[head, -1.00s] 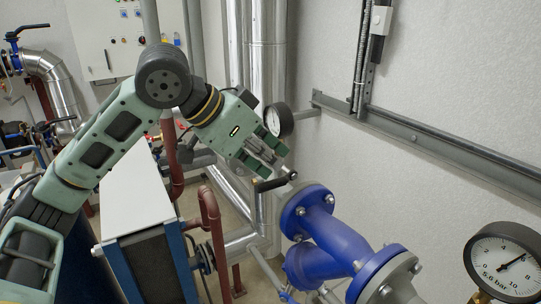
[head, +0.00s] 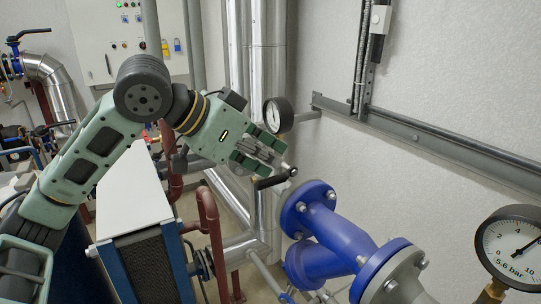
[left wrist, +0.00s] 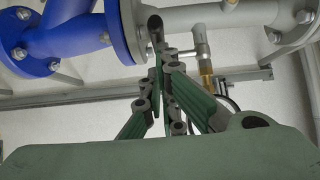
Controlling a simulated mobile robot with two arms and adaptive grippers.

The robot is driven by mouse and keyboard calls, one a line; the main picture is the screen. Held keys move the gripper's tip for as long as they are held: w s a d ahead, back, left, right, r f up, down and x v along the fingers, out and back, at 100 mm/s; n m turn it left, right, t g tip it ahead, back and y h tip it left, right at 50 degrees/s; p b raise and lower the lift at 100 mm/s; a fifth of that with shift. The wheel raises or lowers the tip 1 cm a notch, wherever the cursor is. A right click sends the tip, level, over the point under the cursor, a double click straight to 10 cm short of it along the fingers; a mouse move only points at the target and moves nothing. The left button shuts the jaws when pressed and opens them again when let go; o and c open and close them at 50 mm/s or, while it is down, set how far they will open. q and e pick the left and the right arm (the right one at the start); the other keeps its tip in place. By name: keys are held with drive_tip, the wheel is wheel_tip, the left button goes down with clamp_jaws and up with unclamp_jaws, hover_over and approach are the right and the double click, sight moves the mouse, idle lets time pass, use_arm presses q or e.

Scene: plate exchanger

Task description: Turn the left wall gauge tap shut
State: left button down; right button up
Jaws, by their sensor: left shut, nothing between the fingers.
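The left wall gauge (head: 278,115) is a round white dial with a black rim near the wall pipe. Its tap shows a black lever (head: 270,182) below the dial, lying roughly level with a slight tilt. In the left wrist view the black lever (left wrist: 156,28) points toward my fingers, beside a metal tap body with a brass fitting (left wrist: 205,66). My left gripper (head: 281,158) is shut and empty, just above the lever in the head view. Its fingertips (left wrist: 158,57) overlap the lever's near end in the wrist view; I cannot tell whether they touch. My right gripper is out of view.
A blue flanged pipe (head: 340,238) stands right of the lever. Another gauge (head: 512,247) is at the lower right. A white-topped blue unit (head: 135,190) and red-brown pipes (head: 210,215) lie below my left arm. A grey rail (head: 430,135) runs along the wall.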

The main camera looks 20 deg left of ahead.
use_arm(q)
drive_tip(key=shift+s+f, duration=0.1)
drive_tip(key=shift+f, duration=0.35)
drive_tip(key=v, duration=1.2)
drive_tip(key=shift+r, duration=0.4)
